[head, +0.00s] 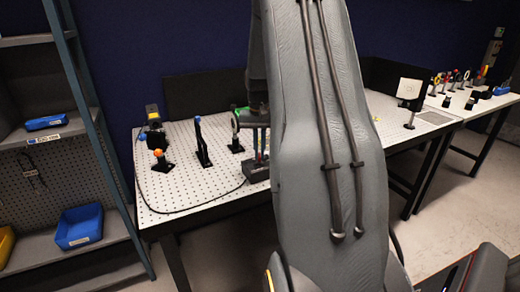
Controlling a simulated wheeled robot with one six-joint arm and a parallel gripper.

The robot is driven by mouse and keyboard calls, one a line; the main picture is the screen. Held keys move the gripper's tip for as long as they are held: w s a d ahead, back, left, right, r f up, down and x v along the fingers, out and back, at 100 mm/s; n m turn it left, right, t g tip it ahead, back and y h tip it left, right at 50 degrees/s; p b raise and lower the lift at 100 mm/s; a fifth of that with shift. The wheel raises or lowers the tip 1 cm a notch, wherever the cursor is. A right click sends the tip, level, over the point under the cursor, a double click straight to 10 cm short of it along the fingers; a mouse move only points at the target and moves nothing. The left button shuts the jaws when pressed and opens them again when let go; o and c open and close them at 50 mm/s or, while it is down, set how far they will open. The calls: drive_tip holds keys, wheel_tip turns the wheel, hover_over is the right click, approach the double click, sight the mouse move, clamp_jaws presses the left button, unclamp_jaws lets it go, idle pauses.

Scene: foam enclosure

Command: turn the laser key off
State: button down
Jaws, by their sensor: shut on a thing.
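My gripper (260,154) points down at a small dark box (254,173) on the perforated white table, partly behind my own arm. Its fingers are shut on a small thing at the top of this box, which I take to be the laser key. The key itself is too small and too covered by the fingers to make out, so I cannot tell which way it is turned. The right part of the box is hidden by my arm.
Post-mounted optics, one with an orange top (159,154) and one blue (199,134), stand left of the gripper on the table (180,197). A black cable (200,205) loops along the front. Shelves with blue bins (79,227) are at the left. A second optics table is at the right.

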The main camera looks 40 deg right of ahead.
drive_tip(key=n+p, duration=0.1)
drive_tip(key=n, duration=0.4)
drive_tip(key=shift+r, duration=0.1)
drive_tip(key=shift+w+d, duration=0.1)
idle(0.4)
drive_tip(key=c, duration=1.9)
unclamp_jaws()
drive_tip(key=shift+r+b, duration=1.1)
drive_tip(key=shift+r, duration=2.8)
